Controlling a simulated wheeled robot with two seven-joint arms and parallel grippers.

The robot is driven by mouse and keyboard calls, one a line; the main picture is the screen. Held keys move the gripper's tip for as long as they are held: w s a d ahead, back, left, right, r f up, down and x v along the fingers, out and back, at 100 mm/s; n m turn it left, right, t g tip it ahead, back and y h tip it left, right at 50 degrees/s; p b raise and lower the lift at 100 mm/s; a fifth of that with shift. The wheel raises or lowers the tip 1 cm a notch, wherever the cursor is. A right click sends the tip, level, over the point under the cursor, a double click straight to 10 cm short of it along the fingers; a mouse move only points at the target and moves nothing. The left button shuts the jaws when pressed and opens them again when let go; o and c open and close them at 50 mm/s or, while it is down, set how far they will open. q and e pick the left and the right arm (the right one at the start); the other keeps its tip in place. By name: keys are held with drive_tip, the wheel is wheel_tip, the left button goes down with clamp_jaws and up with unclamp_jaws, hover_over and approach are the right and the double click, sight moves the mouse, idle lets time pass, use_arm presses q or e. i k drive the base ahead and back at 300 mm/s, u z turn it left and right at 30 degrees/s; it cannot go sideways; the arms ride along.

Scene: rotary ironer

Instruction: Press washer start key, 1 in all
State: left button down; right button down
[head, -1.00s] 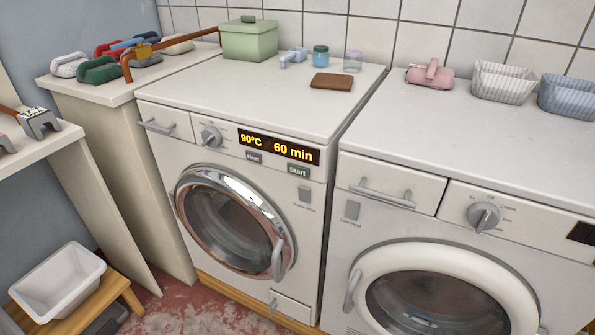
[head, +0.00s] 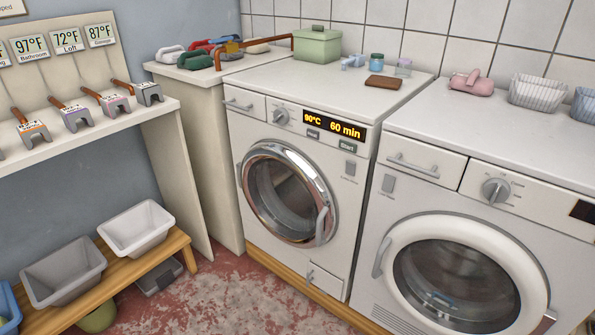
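The washer (head: 262,245) with a chrome-ringed round door (head: 290,195) stands in the middle of the head view. Its lit display (head: 334,126) reads 90°C and 60 min. The grey start key (head: 347,146), labelled Start, sits just below the display's right part. A second grey key (head: 313,134) is to its left, its label too small to read surely now. A round dial (head: 281,117) is left of the display. The washer's door looks closed. Neither of my grippers is in view, and nothing covers the start key.
A second white machine (head: 470,265) stands to the right. On the washer top are a green box (head: 317,45), a brown block (head: 383,82) and small jars. At left are a shelf (head: 90,132) with labelled devices and a wooden bench (head: 160,255) with tubs. Red floor (head: 215,300) lies open in front.

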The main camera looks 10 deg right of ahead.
sight(352, 148)
drive_tip(key=u, duration=0.3)
drive_tip(key=k, duration=0.65)
drive_tip(key=u, duration=0.65)
drive_tip(key=i, duration=1.25)
drive_tip(key=z, duration=0.9)
drive_tip(key=i, duration=0.95)
drive_tip(key=z, duration=1.1)
